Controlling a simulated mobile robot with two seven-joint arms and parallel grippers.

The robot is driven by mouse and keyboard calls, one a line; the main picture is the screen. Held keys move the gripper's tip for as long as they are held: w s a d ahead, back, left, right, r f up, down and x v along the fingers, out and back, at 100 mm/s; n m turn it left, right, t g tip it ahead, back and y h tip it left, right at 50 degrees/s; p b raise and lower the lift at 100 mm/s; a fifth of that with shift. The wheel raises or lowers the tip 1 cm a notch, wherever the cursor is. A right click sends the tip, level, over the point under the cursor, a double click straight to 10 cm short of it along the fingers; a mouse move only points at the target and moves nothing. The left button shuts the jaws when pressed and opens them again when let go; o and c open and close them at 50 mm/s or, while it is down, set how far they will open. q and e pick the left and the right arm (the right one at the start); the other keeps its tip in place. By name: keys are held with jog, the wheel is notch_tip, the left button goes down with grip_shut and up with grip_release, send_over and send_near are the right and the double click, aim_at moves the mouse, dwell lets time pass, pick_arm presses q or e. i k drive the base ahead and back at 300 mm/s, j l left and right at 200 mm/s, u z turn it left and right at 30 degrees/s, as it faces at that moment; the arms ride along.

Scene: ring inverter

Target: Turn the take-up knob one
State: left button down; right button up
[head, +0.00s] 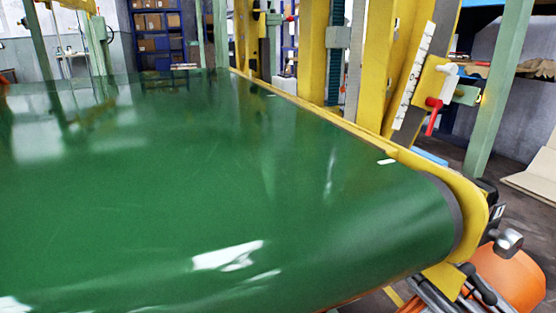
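A green conveyor belt (300,180) fills most of the head view and curves down over its end roller at the right. A yellow side frame (474,212) runs along its right edge and wraps around the end. A grey metal block-like knob (508,240) sticks out beside the frame end at the lower right. A black rounded handle (480,287) sits just below it. I cannot tell which of these is the take-up knob. Neither of my grippers shows.
An orange rounded body (510,280) and grey bars lie below the belt end. A red-handled lever (433,115) is mounted on the yellow uprights. A green post (498,90) stands at the right. Floor (478,205) shows between the belt and the post. Shelves with boxes (155,40) stand far back.

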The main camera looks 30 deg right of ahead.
aim_at(506, 243)
jog(key=z, duration=0.45)
jog(key=k+l+z, duration=0.1)
jog(key=z, duration=0.3)
jog(key=l+z, duration=0.15)
jog(key=z, duration=0.3)
jog(key=l+z, duration=0.1)
jog(key=z, duration=0.3)
jog(key=i+l+u, duration=0.2)
jog(key=l+u, duration=0.2)
jog(key=i+l+u, duration=0.15)
jog(key=l+u, duration=0.25)
jog(key=l, duration=0.25)
jog(key=l+u, duration=0.35)
jog(key=l, duration=0.25)
jog(key=l+u, duration=0.4)
jog(key=l, duration=0.2)
jog(key=i, duration=0.05)
